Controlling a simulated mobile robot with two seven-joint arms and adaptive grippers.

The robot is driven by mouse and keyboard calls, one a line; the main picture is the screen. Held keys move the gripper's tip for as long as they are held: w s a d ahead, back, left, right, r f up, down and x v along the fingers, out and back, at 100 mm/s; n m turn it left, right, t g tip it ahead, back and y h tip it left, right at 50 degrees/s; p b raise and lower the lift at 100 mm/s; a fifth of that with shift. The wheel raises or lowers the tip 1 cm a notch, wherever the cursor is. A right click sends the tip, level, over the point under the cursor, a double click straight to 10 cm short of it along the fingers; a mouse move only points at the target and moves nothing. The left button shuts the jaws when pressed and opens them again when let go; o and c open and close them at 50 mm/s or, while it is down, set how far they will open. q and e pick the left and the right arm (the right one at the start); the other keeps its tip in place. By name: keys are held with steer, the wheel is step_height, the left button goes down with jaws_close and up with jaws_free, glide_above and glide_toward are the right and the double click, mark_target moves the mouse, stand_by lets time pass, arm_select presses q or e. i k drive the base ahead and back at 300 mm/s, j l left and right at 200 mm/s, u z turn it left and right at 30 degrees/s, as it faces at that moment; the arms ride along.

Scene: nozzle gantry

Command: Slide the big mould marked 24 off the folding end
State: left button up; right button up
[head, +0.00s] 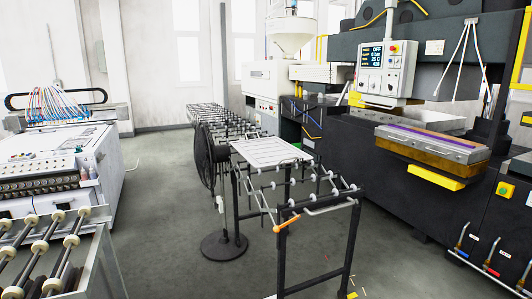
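No mark 24 is readable here, so I cannot tell which thing is the big mould. A pale flat slotted plate (270,152) lies level at the far part of a dark skate-wheel roller stand (352,235). A large metal and brown block (432,143) with a purple strip on top sits on the front of the dark press at the right. The near end of the roller stand has open rails with white wheels and an orange handle (287,224); it is bare. Neither of my grippers shows.
A black pedestal fan (223,243) stands close to the stand's left side. A white machine (55,165) and another wheel conveyor (45,250) are at the left. The press with its control panel (384,68) fills the right. Grey floor is open between.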

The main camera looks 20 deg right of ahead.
mark_target(268, 152)
steer(key=z, duration=6.6)
steer(key=k+z, duration=0.1)
steer(key=k, duration=1.3)
steer(key=k+u, duration=0.4)
steer(key=k+j+u, duration=0.15)
steer(key=k+u, duration=0.2)
steer(key=k, duration=0.25)
